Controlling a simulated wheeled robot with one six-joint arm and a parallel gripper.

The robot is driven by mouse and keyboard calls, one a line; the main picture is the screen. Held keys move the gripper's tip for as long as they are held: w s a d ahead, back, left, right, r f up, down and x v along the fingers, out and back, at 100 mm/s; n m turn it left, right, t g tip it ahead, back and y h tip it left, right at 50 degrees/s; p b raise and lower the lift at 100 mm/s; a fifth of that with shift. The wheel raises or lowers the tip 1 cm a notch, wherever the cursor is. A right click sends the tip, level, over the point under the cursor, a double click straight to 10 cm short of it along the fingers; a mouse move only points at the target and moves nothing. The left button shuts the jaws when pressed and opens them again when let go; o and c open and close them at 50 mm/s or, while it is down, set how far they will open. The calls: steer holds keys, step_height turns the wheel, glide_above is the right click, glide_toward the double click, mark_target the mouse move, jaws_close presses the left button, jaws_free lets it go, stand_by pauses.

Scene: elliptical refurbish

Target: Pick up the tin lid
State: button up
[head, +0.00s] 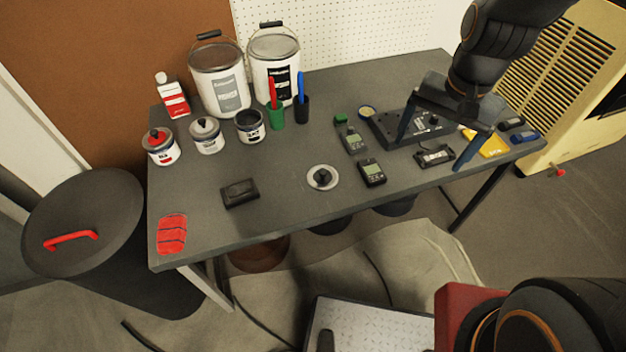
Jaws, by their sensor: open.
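An open small tin (249,127) stands further back and left, without a lid.
A black box (239,193) and a red pad (172,234) lie left. Lidded tins (206,136), large paint cans (220,82) and pen cups (276,114) stand behind. Table around the lid's left is clear.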

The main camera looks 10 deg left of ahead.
steer(key=w+a+f+m, duration=0.4)
steer(key=a+f, duration=0.1)
steer(key=a, duration=0.4)
steer(key=m+g+y+b, duration=0.1)
steer(key=m, duration=0.5)
glide_above(324, 171)
steer(key=f, duration=0.7)
steer(key=shift+s+d, duration=0.1)
steer(key=shift+d, duration=0.15)
steer(key=shift+a+f, duration=0.25)
steer(key=shift+f, duration=0.35)
steer(key=shift+f+p, duration=0.8)
steer(key=shift+f, duration=2.55)
steer(key=c, duration=1.1)
